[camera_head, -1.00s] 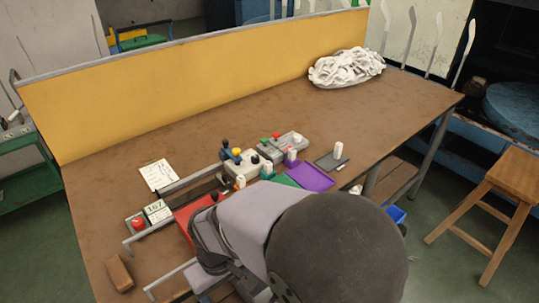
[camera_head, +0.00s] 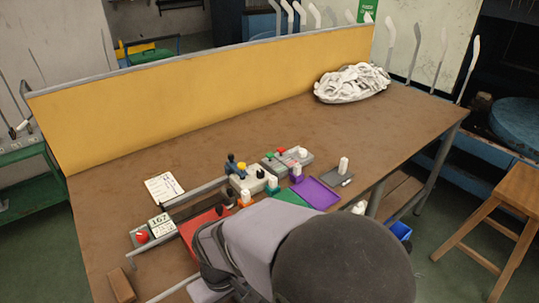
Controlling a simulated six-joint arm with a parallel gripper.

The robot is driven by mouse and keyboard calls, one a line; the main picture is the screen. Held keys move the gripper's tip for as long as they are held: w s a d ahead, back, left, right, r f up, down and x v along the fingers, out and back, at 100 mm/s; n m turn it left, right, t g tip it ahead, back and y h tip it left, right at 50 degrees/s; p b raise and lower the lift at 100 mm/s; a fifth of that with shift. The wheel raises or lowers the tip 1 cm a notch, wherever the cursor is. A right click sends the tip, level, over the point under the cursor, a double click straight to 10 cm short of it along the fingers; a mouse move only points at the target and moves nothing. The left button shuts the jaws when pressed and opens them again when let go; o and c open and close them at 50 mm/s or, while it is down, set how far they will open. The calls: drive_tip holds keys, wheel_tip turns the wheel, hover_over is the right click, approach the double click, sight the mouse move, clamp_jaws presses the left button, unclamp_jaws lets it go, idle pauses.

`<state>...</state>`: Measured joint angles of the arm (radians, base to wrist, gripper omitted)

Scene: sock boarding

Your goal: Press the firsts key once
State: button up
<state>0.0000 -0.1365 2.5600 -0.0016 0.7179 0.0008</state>
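Several small grey boxes with coloured knobs stand in a row at the middle of the table. One grey box (camera_head: 254,181) has a yellow, a dark blue and a black knob near it. Another grey box (camera_head: 292,158) carries green and red keys. I cannot read any label, so I cannot tell which is the firsts key. A counter box with a red button (camera_head: 142,237) and a number plate (camera_head: 161,225), seeming to read 167, sits at the left. My arm fills the lower middle; my gripper's fingertips are hidden.
A red mat (camera_head: 200,226), a green mat (camera_head: 291,198) and a purple tray (camera_head: 316,194) lie near my arm. A white paper (camera_head: 164,187) and a brown block (camera_head: 121,286) lie left. A white heap (camera_head: 352,82) lies at the far right. The back table is clear.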

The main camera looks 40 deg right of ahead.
clamp_jaws()
idle(1.5)
